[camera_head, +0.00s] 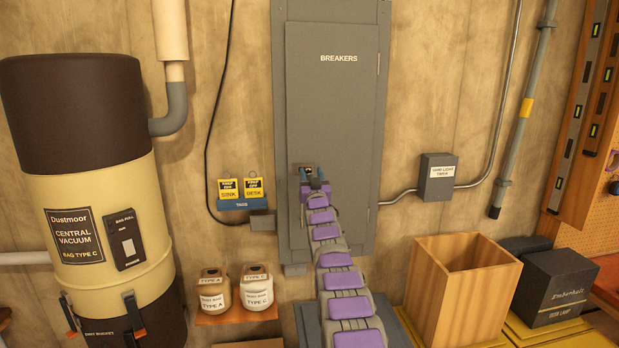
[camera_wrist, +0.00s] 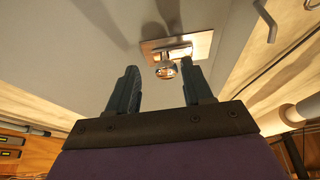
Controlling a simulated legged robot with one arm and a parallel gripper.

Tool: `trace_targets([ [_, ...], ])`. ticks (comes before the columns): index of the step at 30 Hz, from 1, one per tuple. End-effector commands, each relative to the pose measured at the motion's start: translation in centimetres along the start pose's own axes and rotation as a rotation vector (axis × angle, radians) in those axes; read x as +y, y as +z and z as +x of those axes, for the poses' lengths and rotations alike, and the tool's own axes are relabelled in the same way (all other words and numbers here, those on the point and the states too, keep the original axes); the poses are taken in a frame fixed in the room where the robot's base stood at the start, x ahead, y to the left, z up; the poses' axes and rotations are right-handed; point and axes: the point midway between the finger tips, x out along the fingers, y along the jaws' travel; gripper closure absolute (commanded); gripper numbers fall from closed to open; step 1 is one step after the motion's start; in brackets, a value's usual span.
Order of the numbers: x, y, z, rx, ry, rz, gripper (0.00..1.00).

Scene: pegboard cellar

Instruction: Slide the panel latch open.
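The grey breaker panel (camera_head: 331,110), labelled BREAKERS, hangs on the wall with its door closed. The latch (camera_head: 303,168) is a small metal piece low on the left side of the door, partly covered by my gripper. In the wrist view, the latch shows as a shiny rounded knob (camera_wrist: 166,71) on a copper-coloured plate (camera_wrist: 195,44). My gripper (camera_head: 316,184) is at the latch. In the wrist view, my gripper's fingers (camera_wrist: 159,72) are apart with nothing held. The knob appears just beyond the fingertips, nearer the right finger; I cannot tell whether they touch.
A central vacuum (camera_head: 90,190) stands at the left. A blue tag rack (camera_head: 240,204) and a black cable are left of the panel. A grey switch box (camera_head: 437,178) is to its right. A wooden bin (camera_head: 458,290) and a black lamp box (camera_head: 555,287) stand at lower right.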

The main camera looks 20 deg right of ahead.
Motion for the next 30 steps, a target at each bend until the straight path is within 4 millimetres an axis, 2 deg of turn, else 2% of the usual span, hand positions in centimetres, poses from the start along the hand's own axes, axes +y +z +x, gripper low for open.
trace_targets([
  [14, -0.2, -0.2, -0.4, 0.003, -0.002, -0.002, 0.49],
  [30, -0.1, -0.1, -3.5, 0.001, -0.002, 0.0, 0.49],
])
